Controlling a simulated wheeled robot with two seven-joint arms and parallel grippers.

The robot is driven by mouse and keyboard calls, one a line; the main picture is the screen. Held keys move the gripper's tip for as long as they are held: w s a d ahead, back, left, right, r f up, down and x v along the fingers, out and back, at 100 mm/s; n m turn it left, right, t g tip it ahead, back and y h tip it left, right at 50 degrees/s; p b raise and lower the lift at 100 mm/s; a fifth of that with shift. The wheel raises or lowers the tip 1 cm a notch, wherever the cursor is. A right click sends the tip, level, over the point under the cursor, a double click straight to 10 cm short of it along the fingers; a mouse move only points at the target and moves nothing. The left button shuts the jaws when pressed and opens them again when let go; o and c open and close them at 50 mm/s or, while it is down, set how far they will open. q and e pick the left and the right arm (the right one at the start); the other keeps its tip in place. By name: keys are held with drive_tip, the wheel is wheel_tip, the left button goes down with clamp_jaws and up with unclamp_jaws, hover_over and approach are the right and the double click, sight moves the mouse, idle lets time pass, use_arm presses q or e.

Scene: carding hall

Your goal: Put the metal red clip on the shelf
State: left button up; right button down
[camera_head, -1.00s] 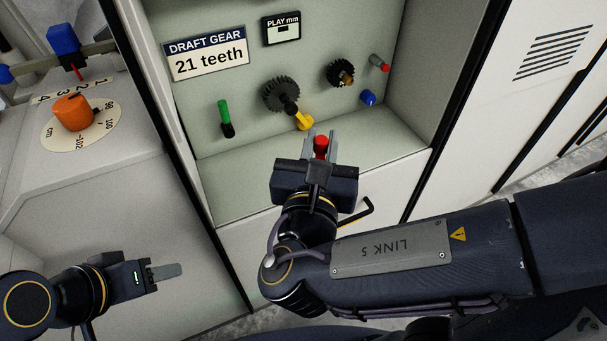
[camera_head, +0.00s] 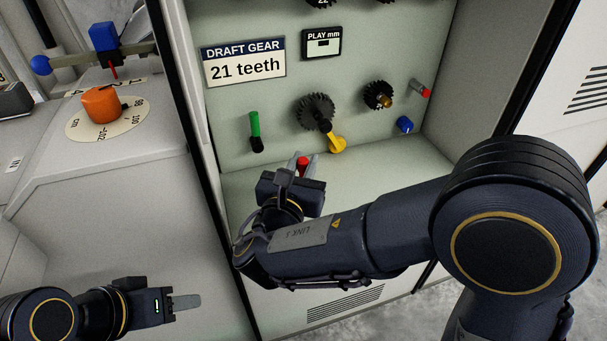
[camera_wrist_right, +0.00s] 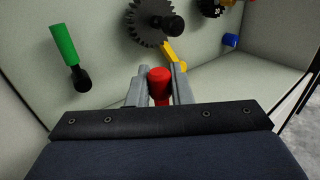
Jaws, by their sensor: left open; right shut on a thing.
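The red clip (camera_head: 302,165) is between the fingers of my right gripper (camera_head: 305,168), which is shut on it. In the right wrist view the clip (camera_wrist_right: 159,85) shows its round red top between the two grey fingers; its lower part is hidden. My right gripper is at the front of the open cabinet, over the pale shelf (camera_head: 365,170) at its bottom. I cannot tell how high the clip is above the shelf. My left gripper (camera_head: 186,302) is open and empty at the lower left, in front of the white machine.
The cabinet's back wall carries a green-handled lever (camera_head: 255,130), a dark gear (camera_head: 315,110) with a yellow lever (camera_head: 337,144), a smaller gear (camera_head: 378,94) and a blue knob (camera_head: 404,124). An orange dial (camera_head: 101,105) is at left. The shelf's right part is clear.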

drive_tip(key=shift+f, duration=0.8)
drive_tip(key=shift+f, duration=0.1)
drive_tip(key=c, duration=1.3)
unclamp_jaws()
drive_tip(key=shift+r, duration=0.25)
drive_tip(key=p+v, duration=0.2)
drive_tip(key=v, duration=1)
